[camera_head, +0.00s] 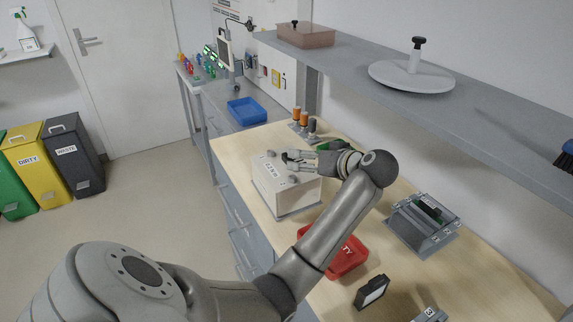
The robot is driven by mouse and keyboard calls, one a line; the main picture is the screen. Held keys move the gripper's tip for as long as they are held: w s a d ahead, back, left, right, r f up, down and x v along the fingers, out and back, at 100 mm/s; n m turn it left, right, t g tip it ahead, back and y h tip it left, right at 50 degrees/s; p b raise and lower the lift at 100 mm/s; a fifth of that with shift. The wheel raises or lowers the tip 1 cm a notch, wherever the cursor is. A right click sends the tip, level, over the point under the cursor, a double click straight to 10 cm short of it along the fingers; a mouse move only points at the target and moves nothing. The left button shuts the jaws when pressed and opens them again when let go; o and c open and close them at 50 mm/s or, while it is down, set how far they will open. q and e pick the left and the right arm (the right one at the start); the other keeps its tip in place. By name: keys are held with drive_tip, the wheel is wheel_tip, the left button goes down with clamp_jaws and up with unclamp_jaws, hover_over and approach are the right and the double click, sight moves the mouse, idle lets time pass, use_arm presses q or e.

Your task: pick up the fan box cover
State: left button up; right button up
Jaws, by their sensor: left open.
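The fan box (284,190) is a cream box with dark lettering and small knobs on its top, standing on a thin grey base on the wooden bench. I take its cream top and sides to be the cover. My left gripper (291,162) is open above the top of the box, with its fingers pointing left. The fingers hide part of the cover's right side, and I cannot tell whether they touch it. My right gripper is not in view.
A red tray (345,263) lies partly behind my left arm. A grey device (422,224) stands on the right and a dark block (371,291) in front. Orange-topped posts (303,118) stand behind the box. A shelf (480,107) overhangs the bench.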

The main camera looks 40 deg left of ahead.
sight(298, 161)
use_arm(q)
drive_tip(key=x, duration=0.4)
drive_tip(key=p+x, duration=0.1)
drive_tip(key=x, duration=0.3)
drive_tip(key=shift+d+f, duration=0.15)
drive_tip(key=shift+f, duration=0.1)
drive_tip(key=shift+d, duration=0.15)
